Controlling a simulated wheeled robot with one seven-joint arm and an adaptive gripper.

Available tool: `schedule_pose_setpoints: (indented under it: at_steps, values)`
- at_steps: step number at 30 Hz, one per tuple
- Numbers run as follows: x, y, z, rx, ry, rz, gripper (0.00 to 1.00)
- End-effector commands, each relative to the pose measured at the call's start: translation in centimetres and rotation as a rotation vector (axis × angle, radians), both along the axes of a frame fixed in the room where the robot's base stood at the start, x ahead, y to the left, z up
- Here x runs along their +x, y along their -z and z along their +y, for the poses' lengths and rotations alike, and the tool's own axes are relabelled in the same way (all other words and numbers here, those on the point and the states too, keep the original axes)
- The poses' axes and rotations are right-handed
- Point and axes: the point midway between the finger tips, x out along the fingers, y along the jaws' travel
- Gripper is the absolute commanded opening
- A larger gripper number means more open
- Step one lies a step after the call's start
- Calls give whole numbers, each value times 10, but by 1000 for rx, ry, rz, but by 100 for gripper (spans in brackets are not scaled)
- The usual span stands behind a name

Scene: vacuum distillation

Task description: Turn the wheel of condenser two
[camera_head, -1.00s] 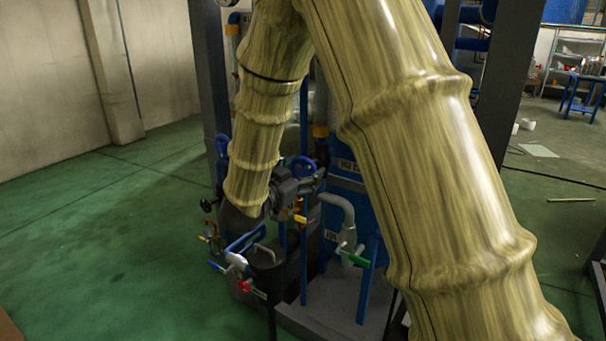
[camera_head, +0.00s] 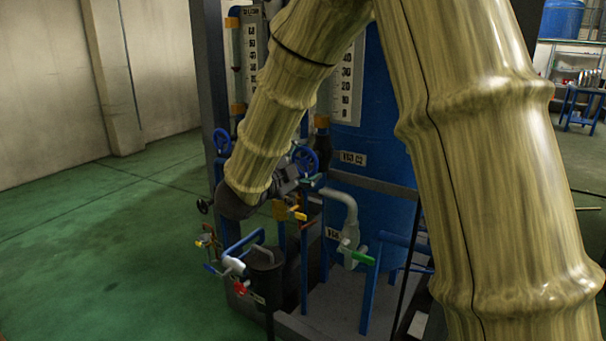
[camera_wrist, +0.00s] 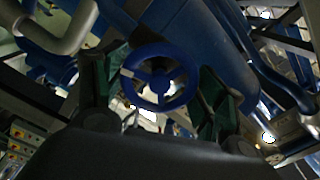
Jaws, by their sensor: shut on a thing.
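A blue handwheel (camera_wrist: 159,82) with spokes fills the middle of the wrist view, between the two dark green fingers of my gripper (camera_wrist: 161,78). The fingers lie on its left and right sides, and my gripper is shut on it. In the head view, the dark gripper (camera_head: 290,178) is at the end of my arm, against a blue wheel (camera_head: 305,160) in front of the blue tank. The arm and gripper partly hide this wheel. The finger contact is too dark to see clearly. A second blue wheel (camera_head: 222,142) is left of my arm.
A blue tank (camera_head: 378,190) with scales and labels stands behind. Around the gripper are a green-handled valve (camera_head: 360,257), a yellow valve handle (camera_head: 298,213), a red handle (camera_head: 240,287) and blue pipes. Green floor (camera_head: 100,240) at left is clear.

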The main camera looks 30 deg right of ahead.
Motion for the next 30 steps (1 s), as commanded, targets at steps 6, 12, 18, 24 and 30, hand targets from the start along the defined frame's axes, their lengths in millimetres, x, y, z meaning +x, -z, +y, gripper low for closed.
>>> schedule_pose_setpoints:
  at_steps: [6, 12, 18, 24, 30]
  values:
    - [0, 6, 0, 77, 0, -184, 46]
    - [0, 5, 0, 135, 1, -321, 46]
    - [0, 3, 0, 175, 0, -418, 46]
    - [0, 2, 0, 196, 0, -469, 46]
    - [0, 1, 0, 204, 0, -486, 46]
